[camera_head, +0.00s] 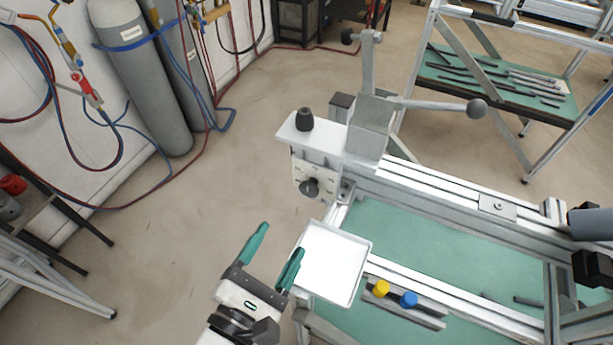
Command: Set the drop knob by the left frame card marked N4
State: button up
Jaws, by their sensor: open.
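A dark round knob (309,187) sits on a pale dial plate (301,170) with small marks around it, on the front face of the frame jig's left end block. The marks and the knob's pointing direction are too small to read. I cannot make out a card marked N4. My gripper (281,238) is open and empty, with its two teal fingers apart. It is below and left of the knob, clear of it, with its right finger beside the white tray.
A black knob (304,119) stands on top of the end block, near a clamp lever (440,105). The white tray (331,262) lies below the dial. Yellow (381,288) and blue (408,299) knobs sit on the rail. Floor left of my gripper is free; gas cylinders (138,75) stand beyond.

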aim_at(309, 192)
jog(key=p+x, duration=0.1)
jog(key=x, duration=1)
jog(key=shift+a+p, duration=0.1)
jog(key=shift+p, duration=0.25)
jog(key=shift+c, duration=0.4)
jog(key=c, duration=0.9)
jog(key=shift+c, duration=0.2)
jog(key=shift+f+b, duration=0.15)
jog(key=shift+b, duration=0.15)
